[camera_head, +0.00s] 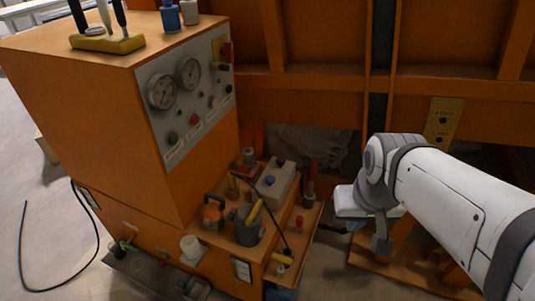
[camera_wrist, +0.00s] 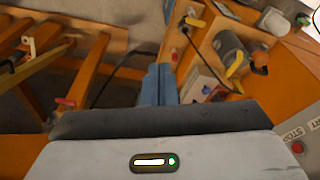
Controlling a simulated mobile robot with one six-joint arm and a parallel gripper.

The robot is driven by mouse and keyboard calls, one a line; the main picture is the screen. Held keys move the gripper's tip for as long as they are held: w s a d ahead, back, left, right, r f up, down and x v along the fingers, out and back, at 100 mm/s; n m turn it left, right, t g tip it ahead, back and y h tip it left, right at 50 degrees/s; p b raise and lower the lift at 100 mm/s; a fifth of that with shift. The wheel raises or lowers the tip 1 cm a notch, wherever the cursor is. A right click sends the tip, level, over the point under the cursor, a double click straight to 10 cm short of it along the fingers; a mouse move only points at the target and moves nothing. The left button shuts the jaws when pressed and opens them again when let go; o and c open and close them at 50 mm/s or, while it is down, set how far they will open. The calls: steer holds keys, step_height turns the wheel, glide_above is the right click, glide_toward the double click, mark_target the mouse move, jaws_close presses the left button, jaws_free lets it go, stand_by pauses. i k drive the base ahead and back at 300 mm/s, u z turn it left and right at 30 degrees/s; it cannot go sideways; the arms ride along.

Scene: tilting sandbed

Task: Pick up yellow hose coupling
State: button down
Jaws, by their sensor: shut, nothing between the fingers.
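My gripper (camera_head: 381,244) hangs at the right of the head view, beside the orange machine's lower shelf. In the wrist view its two blue-grey fingers (camera_wrist: 159,84) are together, with nothing seen between them. A small yellow piece (camera_head: 282,259) lies at the front of the shelf, at the end of a thin black line. This may be the yellow hose coupling, but I cannot tell for sure. A yellow piece also shows right of the fingers in the wrist view (camera_wrist: 207,90). My gripper is apart from these pieces.
A grey cup (camera_head: 247,228) holding a yellow-handled item, a grey box (camera_head: 275,180) and an orange item (camera_head: 212,213) crowd the shelf. A gauge panel (camera_head: 187,92) rises behind. Orange framing (camera_head: 420,275) stands below my arm. A black cable lies on the floor at left.

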mark_target(232, 179)
steer(key=k, duration=1.15)
steer(key=u, duration=0.8)
steer(key=i, duration=1.55)
steer(key=z, duration=0.35)
